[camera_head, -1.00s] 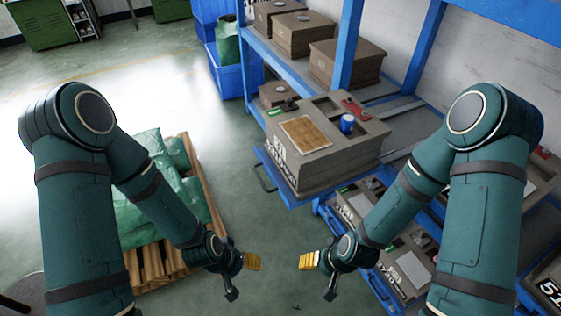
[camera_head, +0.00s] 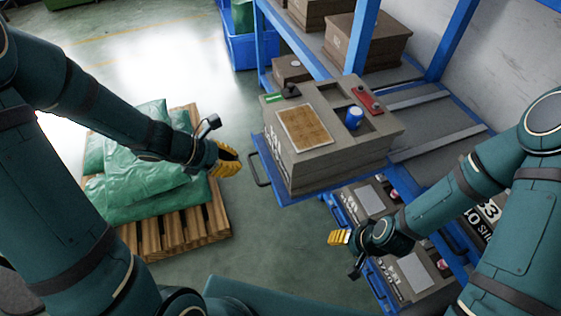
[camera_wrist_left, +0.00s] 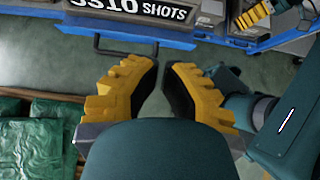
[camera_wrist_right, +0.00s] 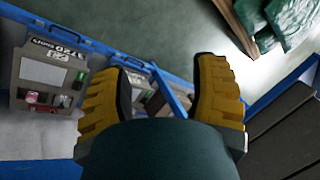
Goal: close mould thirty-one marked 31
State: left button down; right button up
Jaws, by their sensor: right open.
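A large grey-brown mould (camera_head: 335,172) sits on a blue pulled-out shelf (camera_head: 262,160) with a bar handle. Its top carries a tan plate, a blue cylinder (camera_head: 354,117) in a recess and a red piece (camera_head: 369,99). Its front lettering is too slanted to read surely in the head view; the left wrist view shows "3310 SHOTS" (camera_wrist_left: 135,10). My left gripper (camera_head: 228,160) is left of the mould, apart from it, with a narrow empty gap between its fingers (camera_wrist_left: 162,78). My right gripper (camera_head: 340,238) is open and empty (camera_wrist_right: 160,85), in front of the mould and lower in the picture.
Smaller moulds (camera_head: 372,200) stand in lower blue drawers at the right. A blue rack post (camera_head: 362,38) rises behind the large mould. Green sacks (camera_head: 150,185) lie on a wooden pallet (camera_head: 190,228) at the left. Green floor (camera_head: 285,240) is clear between pallet and rack.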

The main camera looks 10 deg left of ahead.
aim_at(282, 168)
pick_arm(q)
jog(key=b+x, duration=0.4)
jog(key=x, duration=0.5)
jog(key=shift+d+f, duration=0.15)
jog(key=shift+f, duration=0.25)
jog(key=d, duration=0.1)
jog(key=w, duration=0.1)
jog(key=d, duration=0.1)
jog(key=shift+w+d+r, duration=0.25)
jog(key=shift+w+d, duration=0.1)
jog(key=shift+w, duration=0.05)
jog(key=shift+w+d, duration=0.25)
jog(key=shift+d, duration=0.05)
pick_arm(e)
jog(key=f, duration=0.2)
jog(key=s+f, duration=0.1)
jog(key=f, duration=0.1)
jog(key=shift+s+a, duration=0.1)
